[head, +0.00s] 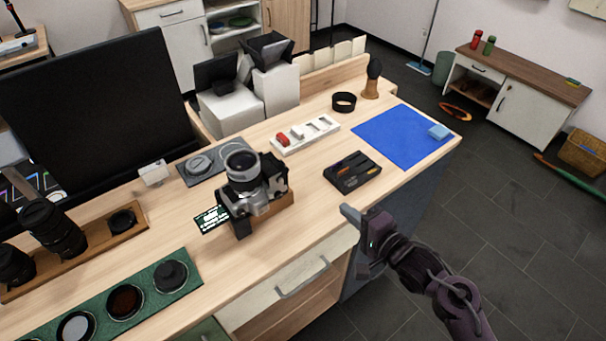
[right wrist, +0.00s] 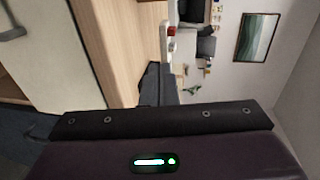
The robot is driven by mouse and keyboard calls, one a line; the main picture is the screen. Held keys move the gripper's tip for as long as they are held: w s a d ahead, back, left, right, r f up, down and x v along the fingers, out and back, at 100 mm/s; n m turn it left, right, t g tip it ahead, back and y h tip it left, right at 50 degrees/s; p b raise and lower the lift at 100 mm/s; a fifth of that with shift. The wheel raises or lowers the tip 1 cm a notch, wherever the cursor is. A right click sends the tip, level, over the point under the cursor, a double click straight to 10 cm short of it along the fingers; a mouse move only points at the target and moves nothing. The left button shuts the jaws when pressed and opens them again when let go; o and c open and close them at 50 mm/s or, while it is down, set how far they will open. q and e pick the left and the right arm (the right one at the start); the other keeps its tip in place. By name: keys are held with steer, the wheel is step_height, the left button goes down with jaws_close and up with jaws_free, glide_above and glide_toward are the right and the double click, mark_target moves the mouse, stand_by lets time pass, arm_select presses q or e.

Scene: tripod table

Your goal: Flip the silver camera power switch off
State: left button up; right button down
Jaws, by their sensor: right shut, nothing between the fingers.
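In the right wrist view the shut fingers (right wrist: 158,85) point along the wooden desk top. The camera cannot be made out in that view. My left gripper is not in view.
A black battery charger (head: 352,172) lies right of the camera, with a blue cloth (head: 400,137) beyond it. A white power strip (head: 306,134) lies behind. Lenses on a wooden tray (head: 90,248) and a green mat (head: 190,281) fill the left. The desk between camera and charger is clear.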

mark_target(285, 172)
steer(key=r+m+y, duration=0.1)
steer(key=y, duration=0.1)
steer(key=r+m+y, duration=0.1)
steer(key=m, duration=0.1)
steer(key=r+m+y, duration=0.1)
steer(key=y, duration=0.1)
steer(key=shift+s+a+r+y, duration=0.15)
steer(key=shift+a+y, duration=0.15)
steer(key=w+a+r+p, duration=0.1)
steer(key=a, duration=0.2)
steer(key=w+a+r+p, duration=0.1)
steer(key=w+a, duration=0.1)
steer(key=a, duration=0.1)
steer(key=w+a+r+p, duration=0.1)
steer(key=a, duration=0.3)
steer(key=shift+w+r+p, duration=0.3)
steer(key=shift+w+r, duration=0.05)
steer(key=shift+r, duration=0.05)
